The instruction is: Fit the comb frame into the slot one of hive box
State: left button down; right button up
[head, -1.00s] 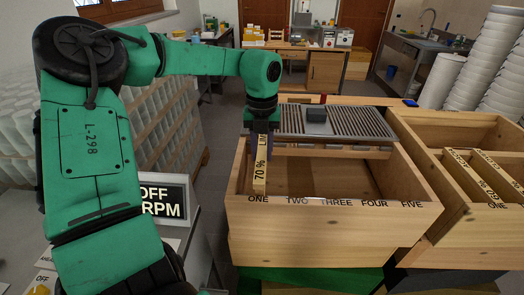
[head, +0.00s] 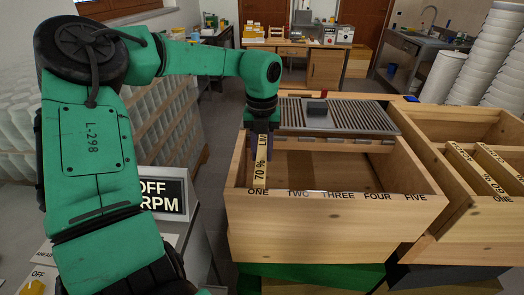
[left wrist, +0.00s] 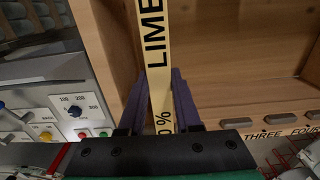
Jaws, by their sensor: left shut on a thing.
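The comb frame (head: 260,168) shows as a pale top bar marked "LIME" and "70 %". It runs front to back at the left end of the open hive box (head: 335,232), its near end by the label ONE. My left gripper (head: 262,142) is shut on the comb frame from above. In the left wrist view the purple fingers (left wrist: 158,95) stand on both sides of the top bar (left wrist: 155,40). The frame's lower part is hidden, so I cannot tell how deep it sits. My right gripper is not in view.
Labels ONE to FIVE run along the box's front rim. Another wooden box (head: 465,160) with labelled frames stands at right. An OFF RPM display (head: 163,195) stands at left.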

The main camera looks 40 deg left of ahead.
pick_arm(q)
jog(key=shift+f+b, duration=0.7)
jog(key=shift+f, duration=0.25)
jog(key=c, duration=0.5)
grip_release()
notch_tip(320, 180, up, 15)
jog(key=shift+f+b, duration=0.15)
jog(key=shift+b, duration=0.35)
jog(key=shift+f, duration=0.1)
